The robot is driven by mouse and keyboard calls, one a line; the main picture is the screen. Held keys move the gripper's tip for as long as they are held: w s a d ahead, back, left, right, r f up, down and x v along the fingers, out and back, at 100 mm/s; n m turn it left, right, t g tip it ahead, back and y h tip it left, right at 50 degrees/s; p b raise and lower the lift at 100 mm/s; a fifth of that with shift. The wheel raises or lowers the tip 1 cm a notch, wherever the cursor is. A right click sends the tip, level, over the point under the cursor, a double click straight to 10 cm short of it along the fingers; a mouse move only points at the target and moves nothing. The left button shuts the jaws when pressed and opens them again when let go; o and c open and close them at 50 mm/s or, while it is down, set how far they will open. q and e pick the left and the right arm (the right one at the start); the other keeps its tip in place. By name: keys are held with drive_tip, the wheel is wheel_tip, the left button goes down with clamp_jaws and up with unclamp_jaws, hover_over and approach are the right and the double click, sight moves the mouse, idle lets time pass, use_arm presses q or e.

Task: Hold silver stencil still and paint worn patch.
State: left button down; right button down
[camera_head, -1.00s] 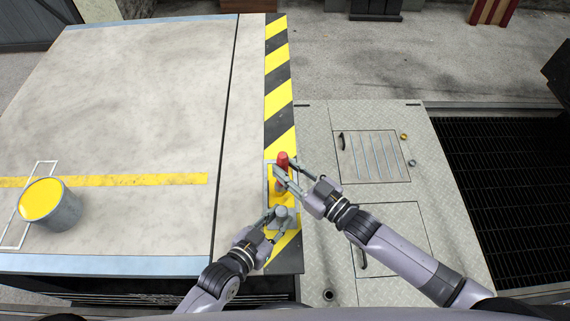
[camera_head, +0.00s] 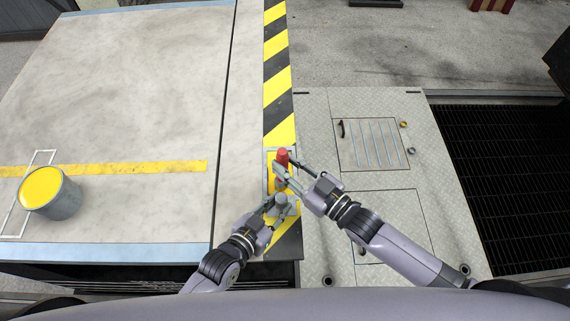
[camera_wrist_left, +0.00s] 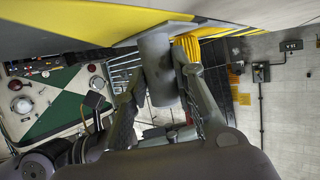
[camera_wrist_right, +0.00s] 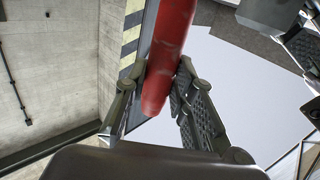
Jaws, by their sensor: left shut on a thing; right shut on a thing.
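The silver stencil (camera_head: 266,168) lies flat on the yellow-and-black striped edge of the platform, with yellow showing inside its frame. My left gripper (camera_head: 281,203) is shut on the stencil's grey cylindrical knob (camera_wrist_left: 157,75) at its near end. My right gripper (camera_head: 284,173) is shut on a red-handled brush (camera_head: 282,156) over the stencil. The red handle (camera_wrist_right: 170,50) also shows between the fingers in the right wrist view. The brush's tip and much of the worn patch are hidden by the fingers, so I cannot tell whether the bristles touch.
A grey bucket of yellow paint (camera_head: 52,197) stands at the left on the platform, by a white rectangular outline (camera_head: 18,222). A yellow line (camera_head: 130,167) crosses the platform. Metal floor plates (camera_head: 310,120) and a dark grating (camera_head: 500,180) lie to the right.

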wheel_tip(320, 180, up, 7)
drive_tip(key=shift+f, duration=0.2)
idle(0.3)
idle(0.6)
drive_tip(key=w+a+r+g, duration=0.1)
drive_tip(key=w, duration=0.9)
drive_tip(key=shift+n, duration=0.3)
drive_tip(key=f, duration=0.5)
drive_tip(key=shift+w+f, duration=0.2)
drive_tip(key=shift+w, duration=0.05)
drive_tip(key=c, duration=1.9)
unclamp_jaws()
drive_tip(key=shift+f, duration=0.3)
clamp_jaws()
